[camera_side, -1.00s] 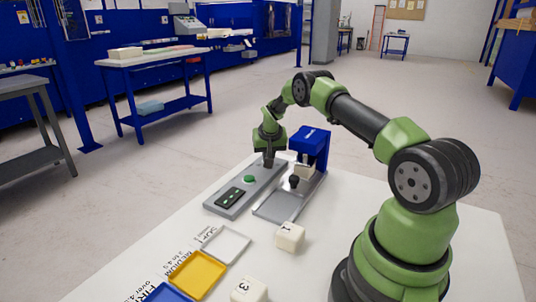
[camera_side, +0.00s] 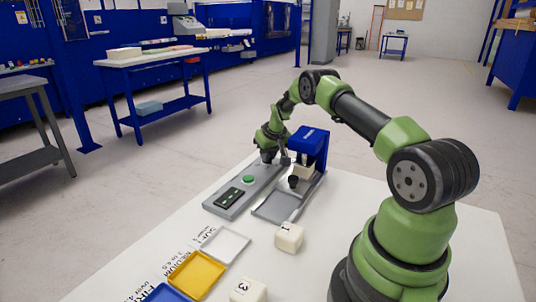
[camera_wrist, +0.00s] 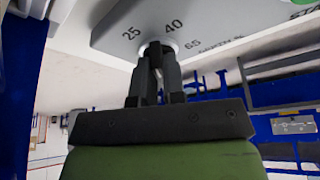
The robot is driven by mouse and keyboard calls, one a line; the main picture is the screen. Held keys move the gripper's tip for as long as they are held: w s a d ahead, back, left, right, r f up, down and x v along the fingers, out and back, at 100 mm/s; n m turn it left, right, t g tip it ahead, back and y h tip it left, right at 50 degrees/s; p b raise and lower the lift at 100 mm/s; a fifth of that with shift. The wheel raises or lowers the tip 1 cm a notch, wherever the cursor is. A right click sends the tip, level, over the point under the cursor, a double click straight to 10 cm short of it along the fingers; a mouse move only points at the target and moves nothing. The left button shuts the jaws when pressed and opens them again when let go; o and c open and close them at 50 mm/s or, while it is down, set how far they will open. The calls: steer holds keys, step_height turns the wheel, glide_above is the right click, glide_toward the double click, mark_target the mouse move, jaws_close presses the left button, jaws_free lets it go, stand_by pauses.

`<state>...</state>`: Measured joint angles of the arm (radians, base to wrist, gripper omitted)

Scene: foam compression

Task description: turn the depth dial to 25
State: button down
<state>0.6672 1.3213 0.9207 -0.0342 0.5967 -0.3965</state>
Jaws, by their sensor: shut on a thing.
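My gripper (camera_side: 268,158) is at the far end of the grey control panel (camera_side: 224,208). In the wrist view my gripper (camera_wrist: 153,60) is shut on the depth dial (camera_wrist: 170,47), and its fingers hide most of it. Only a pale rim of the dial shows. The pointer is hidden, so I cannot tell the setting. In the side view the dial is hidden by my gripper.
A green button (camera_side: 248,180) and a dark display (camera_side: 229,198) are on the panel. The blue press (camera_side: 310,145) stands right beside my wrist, with a pale block (camera_side: 302,172) under it. Numbered cubes (camera_side: 289,237) and sorting trays (camera_side: 225,245) lie nearer the front.

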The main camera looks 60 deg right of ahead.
steer(key=c, duration=1.2)
jaws_free()
steer(key=shift+r, duration=0.1)
steer(key=v, duration=0.9)
steer(key=shift+r, duration=0.35)
steer(key=shift+s+a, duration=0.1)
